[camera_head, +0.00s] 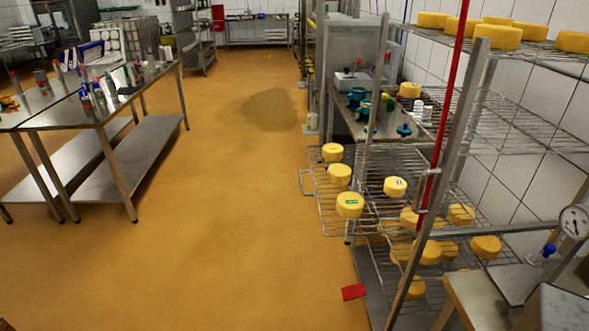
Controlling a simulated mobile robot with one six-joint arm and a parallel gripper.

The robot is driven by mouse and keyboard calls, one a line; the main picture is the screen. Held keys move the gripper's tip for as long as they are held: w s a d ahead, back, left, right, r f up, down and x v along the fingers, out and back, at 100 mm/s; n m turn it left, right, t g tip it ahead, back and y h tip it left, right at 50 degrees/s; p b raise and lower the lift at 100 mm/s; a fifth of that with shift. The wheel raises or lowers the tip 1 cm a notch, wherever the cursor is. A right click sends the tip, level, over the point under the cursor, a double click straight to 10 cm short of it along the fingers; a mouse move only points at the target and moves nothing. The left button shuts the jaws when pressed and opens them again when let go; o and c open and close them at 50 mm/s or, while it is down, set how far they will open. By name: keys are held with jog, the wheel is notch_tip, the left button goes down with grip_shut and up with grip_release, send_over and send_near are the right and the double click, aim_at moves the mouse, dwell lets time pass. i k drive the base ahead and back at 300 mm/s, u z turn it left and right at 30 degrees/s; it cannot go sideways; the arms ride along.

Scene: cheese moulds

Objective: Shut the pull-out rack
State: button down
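The pull-out rack (326,214) is a wire shelf in the metal shelving at the right. It juts out to the left, past the uprights, over the floor. A wire handle (303,183) is at its left end. Yellow cheese rounds stand on it, among them one with a green label (350,205), one with a pale label (395,187) and two plain ones farther back (332,152). An upright and a red pole hide part of the rack. My gripper is not in view.
A red object (353,291) lies on the floor by the shelving's base. A steel table (135,98) with bottles stands at the left. A bench (345,118) with teal items stands behind the rack. The orange floor (225,220) between is clear.

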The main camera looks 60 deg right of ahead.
aim_at(310, 171)
jog(key=i, duration=0.9)
jog(key=z, duration=0.05)
